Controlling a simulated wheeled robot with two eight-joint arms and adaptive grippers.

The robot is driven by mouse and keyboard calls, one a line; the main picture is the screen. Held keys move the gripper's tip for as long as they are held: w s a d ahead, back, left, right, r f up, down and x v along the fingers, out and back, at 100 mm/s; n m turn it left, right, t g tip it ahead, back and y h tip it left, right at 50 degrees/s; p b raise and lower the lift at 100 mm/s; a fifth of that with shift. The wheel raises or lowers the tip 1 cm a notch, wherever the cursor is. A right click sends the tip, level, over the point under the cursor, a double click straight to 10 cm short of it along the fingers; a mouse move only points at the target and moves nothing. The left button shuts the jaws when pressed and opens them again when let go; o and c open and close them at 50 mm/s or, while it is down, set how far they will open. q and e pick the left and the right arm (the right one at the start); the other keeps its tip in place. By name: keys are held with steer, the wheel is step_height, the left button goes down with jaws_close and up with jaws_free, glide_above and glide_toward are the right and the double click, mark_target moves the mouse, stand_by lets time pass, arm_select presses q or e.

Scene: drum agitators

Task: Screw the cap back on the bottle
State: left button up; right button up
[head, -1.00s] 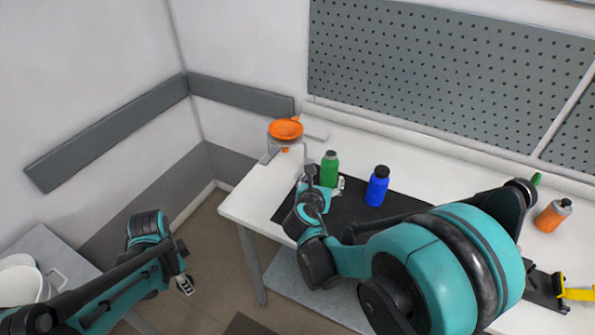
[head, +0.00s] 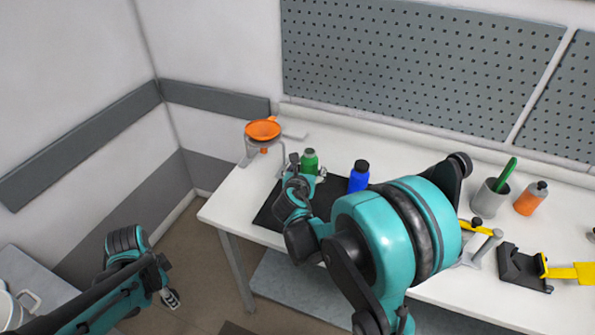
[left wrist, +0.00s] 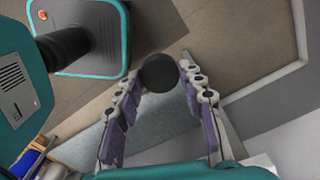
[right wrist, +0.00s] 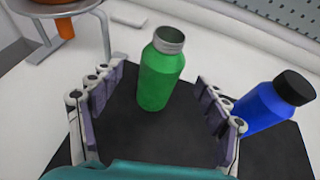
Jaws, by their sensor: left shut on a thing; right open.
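The green bottle (head: 309,163) stands upright on the black mat (head: 266,215). It also shows in the right wrist view (right wrist: 160,80), with its bare metallic threaded neck uncovered. My right gripper (right wrist: 160,90) is open, with its fingers on either side of the bottle and visible gaps between. My left gripper (head: 171,299) is away from the table, low at the left in the head view. In the left wrist view its fingertips are shut on a round black cap (left wrist: 160,73), held over the floor.
A blue bottle (head: 359,177) with a black cap stands right of the green one. An orange funnel-like dish (head: 263,129) sits on a stand (head: 247,152) at the table's left end. A grey cup (head: 488,199) and an orange bottle (head: 531,198) stand farther right.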

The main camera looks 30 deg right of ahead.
arm_select(q)
step_height(320, 180, down, 2)
steer(key=shift+f+b, duration=0.1)
steer(key=shift+b, duration=0.9)
arm_select(e)
steer(key=x, duration=0.5)
steer(key=shift+d+f, duration=0.15)
steer(key=shift+d, duration=0.05)
steer(key=c, duration=1.4)
